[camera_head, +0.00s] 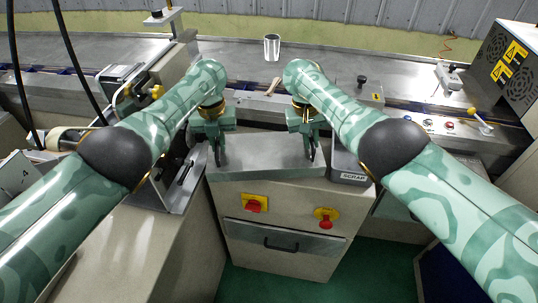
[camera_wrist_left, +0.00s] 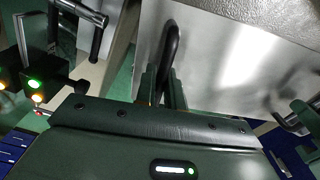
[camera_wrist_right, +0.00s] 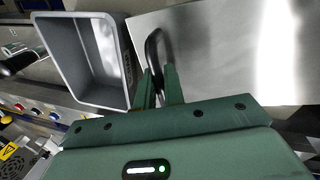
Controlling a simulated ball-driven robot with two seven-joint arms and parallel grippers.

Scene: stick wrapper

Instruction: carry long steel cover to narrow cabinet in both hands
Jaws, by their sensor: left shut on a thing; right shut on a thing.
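The long steel cover (camera_head: 265,155) is a plain grey metal sheet with a black handle at each end. It lies level over the top of the narrow cabinet (camera_head: 285,210), the beige box with red knobs. I cannot tell whether it touches the cabinet top. My left gripper (camera_head: 218,153) is shut on the left handle (camera_wrist_left: 172,42). My right gripper (camera_head: 312,152) is shut on the right handle (camera_wrist_right: 152,48). The sheet also fills much of the left wrist view (camera_wrist_left: 225,60) and the right wrist view (camera_wrist_right: 220,50).
A grey bin marked SCRAP (camera_head: 352,178) stands close to the cover's right end. A machine with a tilted metal plate (camera_head: 182,185) is close on the left. Behind runs a steel bench with a metal cup (camera_head: 272,47). Green floor (camera_head: 380,265) shows at the front right.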

